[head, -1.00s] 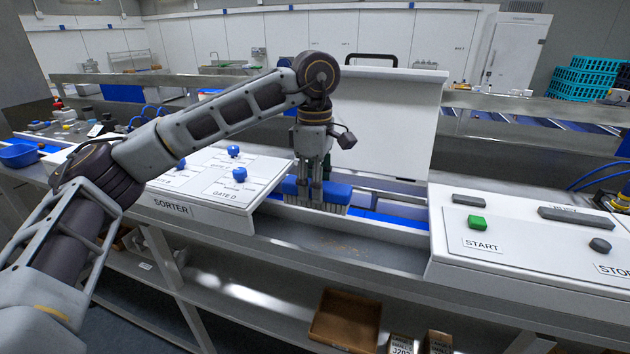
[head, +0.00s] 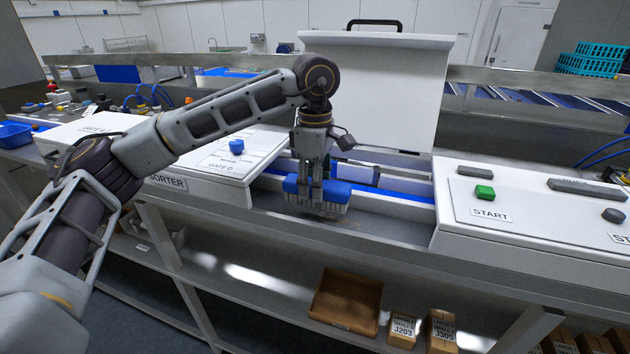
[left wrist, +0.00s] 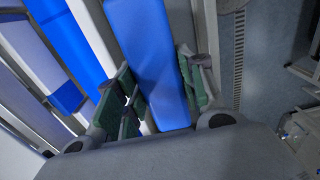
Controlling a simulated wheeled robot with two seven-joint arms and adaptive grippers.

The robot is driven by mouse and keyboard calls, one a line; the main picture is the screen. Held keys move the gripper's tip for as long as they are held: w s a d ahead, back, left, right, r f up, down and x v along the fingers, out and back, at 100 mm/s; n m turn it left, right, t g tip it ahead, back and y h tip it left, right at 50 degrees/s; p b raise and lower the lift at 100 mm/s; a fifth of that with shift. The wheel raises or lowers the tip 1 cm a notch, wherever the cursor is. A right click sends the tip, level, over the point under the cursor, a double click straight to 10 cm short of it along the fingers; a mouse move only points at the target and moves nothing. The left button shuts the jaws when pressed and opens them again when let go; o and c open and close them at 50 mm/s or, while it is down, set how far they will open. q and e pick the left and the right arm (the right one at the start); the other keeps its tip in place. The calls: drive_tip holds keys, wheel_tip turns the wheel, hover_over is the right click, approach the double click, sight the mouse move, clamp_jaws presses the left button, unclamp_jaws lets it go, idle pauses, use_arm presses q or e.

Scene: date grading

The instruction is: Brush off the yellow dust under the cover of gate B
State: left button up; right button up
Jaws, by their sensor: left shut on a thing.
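My left gripper (head: 314,180) is shut on a blue brush (head: 337,192) with pale grey bristles pointing down. The brush is over the steel ledge along the front of the open channel; I cannot tell if the bristles touch. In the left wrist view, the blue brush body (left wrist: 148,65) sits between the green finger pads. The white cover (head: 385,85) stands raised behind the channel, its black handle on top. A faint tan smear, perhaps dust, shows on the ledge under the bristles. My right gripper is out of view.
The white sorter panel (head: 215,165), marked GATE D, with a blue knob (head: 236,147), stands left of the channel. The white panel with a green START button (head: 484,192) stands right. A brown tray (head: 345,301) and small boxes sit on the shelf below.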

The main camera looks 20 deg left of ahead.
sight(340, 203)
use_arm(q)
drive_tip(key=shift+f+b, duration=0.8)
drive_tip(key=shift+f, duration=0.5)
drive_tip(key=shift+f+b, duration=0.5)
drive_tip(key=shift+f, duration=0.05)
idle(0.6)
drive_tip(key=shift+d, duration=0.1)
drive_tip(key=shift+d+r, duration=0.1)
drive_tip(key=shift+d, duration=1.15)
drive_tip(key=shift+d, duration=0.15)
drive_tip(key=shift+s+d, duration=0.1)
drive_tip(key=shift+d, duration=1.15)
drive_tip(key=shift+f, duration=0.2)
drive_tip(key=shift+d, duration=0.15)
